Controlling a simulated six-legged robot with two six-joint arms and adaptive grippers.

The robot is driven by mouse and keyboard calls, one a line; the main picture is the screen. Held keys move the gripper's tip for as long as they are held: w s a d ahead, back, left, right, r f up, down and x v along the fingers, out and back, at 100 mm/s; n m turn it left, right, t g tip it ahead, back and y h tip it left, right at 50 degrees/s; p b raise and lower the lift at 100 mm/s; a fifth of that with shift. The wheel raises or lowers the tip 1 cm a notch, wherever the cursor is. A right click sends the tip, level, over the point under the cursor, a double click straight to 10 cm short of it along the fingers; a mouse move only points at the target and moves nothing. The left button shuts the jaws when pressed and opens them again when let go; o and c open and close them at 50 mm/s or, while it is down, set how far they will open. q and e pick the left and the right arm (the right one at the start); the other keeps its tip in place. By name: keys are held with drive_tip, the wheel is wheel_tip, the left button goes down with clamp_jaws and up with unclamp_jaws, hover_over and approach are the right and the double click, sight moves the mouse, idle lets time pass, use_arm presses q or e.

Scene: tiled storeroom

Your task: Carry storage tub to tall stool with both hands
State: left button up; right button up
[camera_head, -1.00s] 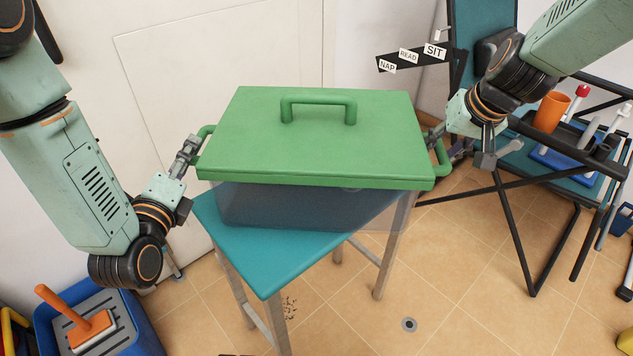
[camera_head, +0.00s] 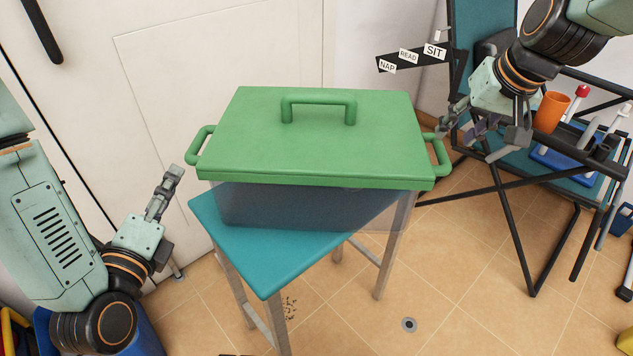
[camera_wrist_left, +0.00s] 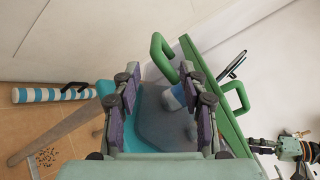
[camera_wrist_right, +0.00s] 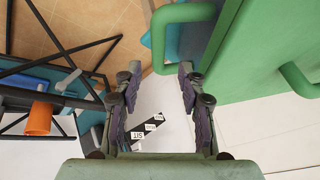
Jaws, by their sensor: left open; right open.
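The storage tub (camera_head: 290,207) has a translucent grey body and a green lid (camera_head: 300,150) with a top handle and a green loop handle on each side. It rests on the teal seat of the tall stool (camera_head: 262,262). My left gripper (camera_head: 172,178) is open and empty, left of the tub's left handle (camera_head: 200,146) and apart from it. In the left wrist view that handle (camera_wrist_left: 162,55) shows beyond the fingers. My right gripper (camera_head: 457,124) is open and empty, just beyond the right handle (camera_head: 441,158). In the right wrist view that handle (camera_wrist_right: 160,35) is outside the fingers.
A teal folding chair (camera_head: 480,100) with a black side tray holding an orange cup (camera_head: 550,112) stands at the right, near my right arm. A sign strip (camera_head: 410,57) is behind. A blue bin (camera_head: 140,340) is at lower left. Tiled floor at front right is mostly clear.

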drive_tip(key=v, duration=0.5)
drive_tip(key=shift+s+r, duration=0.1)
idle(0.4)
